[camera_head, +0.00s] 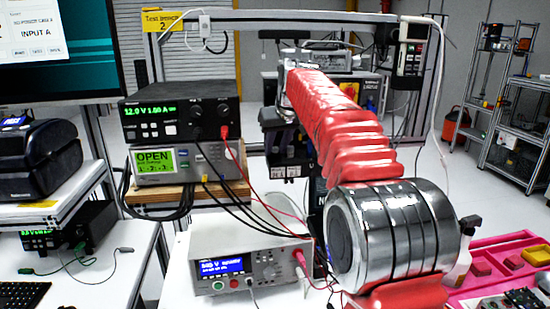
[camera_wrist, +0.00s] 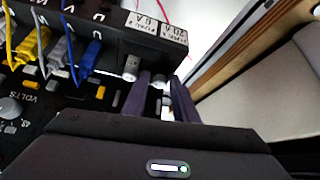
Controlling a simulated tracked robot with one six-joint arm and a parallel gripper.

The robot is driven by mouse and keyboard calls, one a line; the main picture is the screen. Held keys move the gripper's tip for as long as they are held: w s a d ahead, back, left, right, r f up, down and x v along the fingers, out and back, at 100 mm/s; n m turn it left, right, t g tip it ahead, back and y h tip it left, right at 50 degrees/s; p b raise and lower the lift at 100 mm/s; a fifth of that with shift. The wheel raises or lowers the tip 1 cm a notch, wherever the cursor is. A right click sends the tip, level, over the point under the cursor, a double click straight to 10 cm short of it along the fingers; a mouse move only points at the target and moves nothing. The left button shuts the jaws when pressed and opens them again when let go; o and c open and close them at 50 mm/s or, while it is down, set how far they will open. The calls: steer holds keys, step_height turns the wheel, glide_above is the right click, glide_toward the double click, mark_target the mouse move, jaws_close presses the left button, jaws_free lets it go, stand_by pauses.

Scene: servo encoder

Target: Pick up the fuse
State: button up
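My gripper (camera_wrist: 162,79) shows in the wrist view as two dark purple fingers rising from a dark body, with a gap between them. A small grey cylinder, apparently a fuse or its holder (camera_wrist: 166,84), shows in that gap, partly hidden by the fingers; I cannot tell whether they touch it.
The black meter panel (camera_wrist: 25,100) carries yellow, grey and blue plugs (camera_wrist: 92,55) with leads close to the left of my fingers. A wood-edged surface (camera_wrist: 225,50) lies to the right. A pink tray (camera_head: 478,262) is at the lower right of the head view.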

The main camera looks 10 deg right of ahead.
mark_target(276, 149)
steer(key=shift+c, duration=0.2)
jaws_close()
steer(key=shift+r, duration=0.1)
stand_by(0.4)
steer(key=shift+r, duration=1.7)
steer(key=s+d, duration=0.1)
steer(key=s, duration=0.8)
steer(key=s+d, duration=0.2)
steer(key=s, duration=0.6)
steer(key=shift+s+d, duration=0.25)
steer(key=shift+s, duration=0.1)
